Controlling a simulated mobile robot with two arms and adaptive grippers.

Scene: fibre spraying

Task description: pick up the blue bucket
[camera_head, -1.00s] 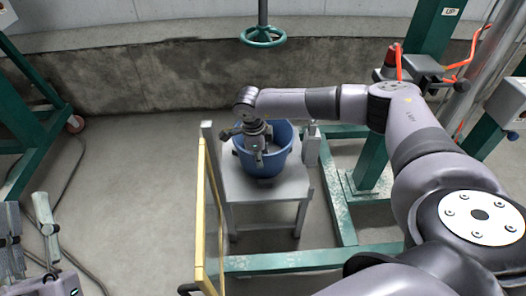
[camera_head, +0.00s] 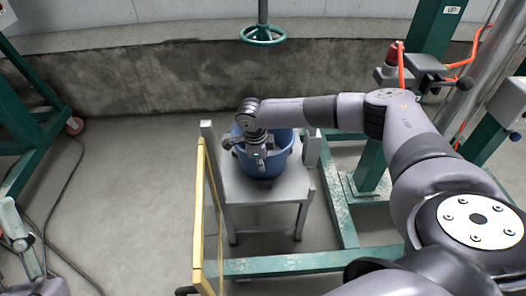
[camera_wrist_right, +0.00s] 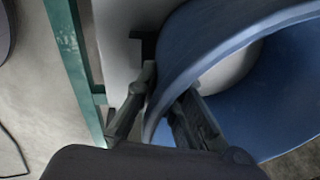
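The blue bucket (camera_head: 282,160) sits on the seat of a grey chair-like stand (camera_head: 240,188) in the middle of the head view. My right gripper (camera_head: 257,161) reaches down at the bucket's near left rim. In the right wrist view, the bucket (camera_wrist_right: 240,45) fills the right side. The fingers of my right gripper (camera_wrist_right: 165,88) straddle its wall, one outside and one inside, and appear to close on it. Part of the near rim is hidden by the gripper.
A yellow rail (camera_head: 198,220) stands left of the stand. Green frame beams (camera_head: 290,262) run in front and to the right. A green handwheel (camera_head: 263,34) hangs behind, before the concrete wall. The floor at left is mostly clear, with a cable (camera_head: 62,195).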

